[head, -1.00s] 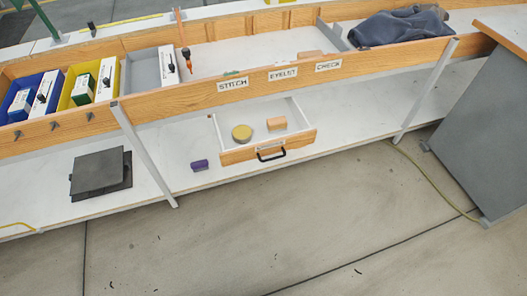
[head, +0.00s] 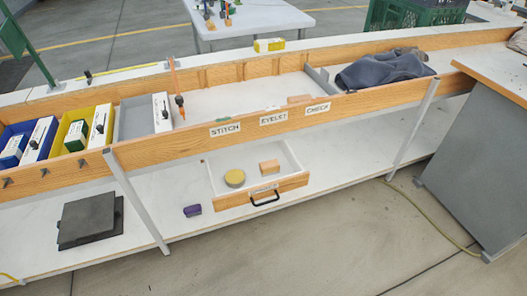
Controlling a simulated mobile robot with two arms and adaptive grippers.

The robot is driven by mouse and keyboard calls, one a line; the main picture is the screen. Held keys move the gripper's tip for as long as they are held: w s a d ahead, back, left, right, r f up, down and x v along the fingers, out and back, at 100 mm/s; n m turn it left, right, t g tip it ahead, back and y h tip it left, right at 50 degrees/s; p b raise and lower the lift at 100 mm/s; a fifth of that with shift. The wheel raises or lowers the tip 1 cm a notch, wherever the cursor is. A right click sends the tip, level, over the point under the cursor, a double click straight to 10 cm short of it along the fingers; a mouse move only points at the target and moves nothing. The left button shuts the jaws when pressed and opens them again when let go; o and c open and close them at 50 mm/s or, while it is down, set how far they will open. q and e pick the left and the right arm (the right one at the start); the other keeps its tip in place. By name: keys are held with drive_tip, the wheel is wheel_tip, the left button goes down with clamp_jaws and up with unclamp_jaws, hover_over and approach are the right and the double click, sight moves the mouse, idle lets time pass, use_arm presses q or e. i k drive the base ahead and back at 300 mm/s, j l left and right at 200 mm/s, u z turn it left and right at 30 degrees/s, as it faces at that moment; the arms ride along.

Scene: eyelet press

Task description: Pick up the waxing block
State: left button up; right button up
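No label marks the waxing block, and I cannot tell which piece it is. A small tan-orange block (head: 269,167) lies in the open drawer (head: 288,153), beside a round yellow disc (head: 235,178). A small purple block (head: 192,210) sits on the lower white shelf, left of the drawer. Another tan block (head: 299,99) lies in the upper trough near the CHECK label. Neither of my grippers is in view.
The drawer front with its black handle (head: 264,199) juts out over the lower shelf (head: 150,210). A dark grey slab (head: 88,219) lies at left.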

sight(268, 168)
drive_tip(key=i+j, duration=0.25)
drive_tip(key=i, duration=0.2)
drive_tip(key=i+j, duration=0.25)
drive_tip(key=i, duration=0.15)
drive_tip(key=z, duration=0.05)
